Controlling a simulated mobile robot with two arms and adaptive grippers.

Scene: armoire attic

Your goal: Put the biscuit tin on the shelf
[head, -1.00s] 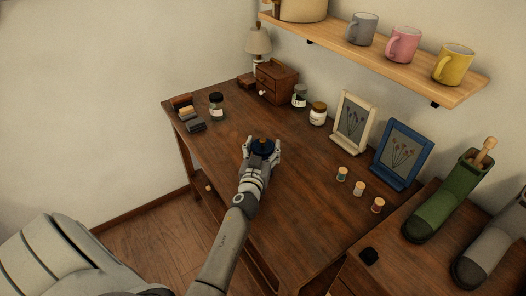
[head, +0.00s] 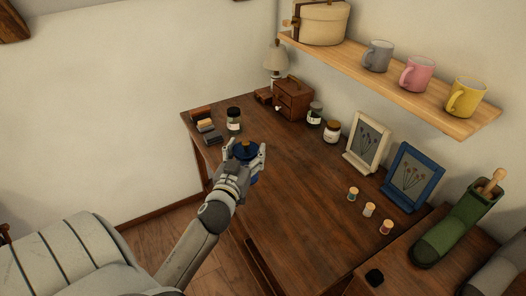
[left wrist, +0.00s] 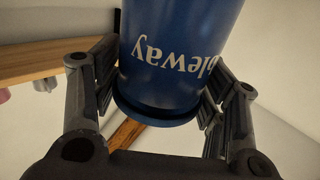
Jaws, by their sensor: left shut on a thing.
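The biscuit tin is a blue cylinder with a dark blue lid and a small brown knob (head: 245,151). It fills the top middle of the left wrist view (left wrist: 180,50), its white lettering upside down there. My left gripper (head: 247,158) is shut around the tin's sides, and the tin appears held above the desk. The wooden wall shelf (head: 400,90) is up to the right of the gripper; its edge also shows in the left wrist view (left wrist: 45,62). My right gripper is not in view.
On the shelf stand a cream box (head: 322,24) and grey (head: 378,56), pink (head: 415,74) and yellow (head: 466,98) mugs. Bare shelf shows between the box and grey mug. Below, the desk (head: 290,185) holds jars, a small drawer chest (head: 294,99), picture frames and thread spools.

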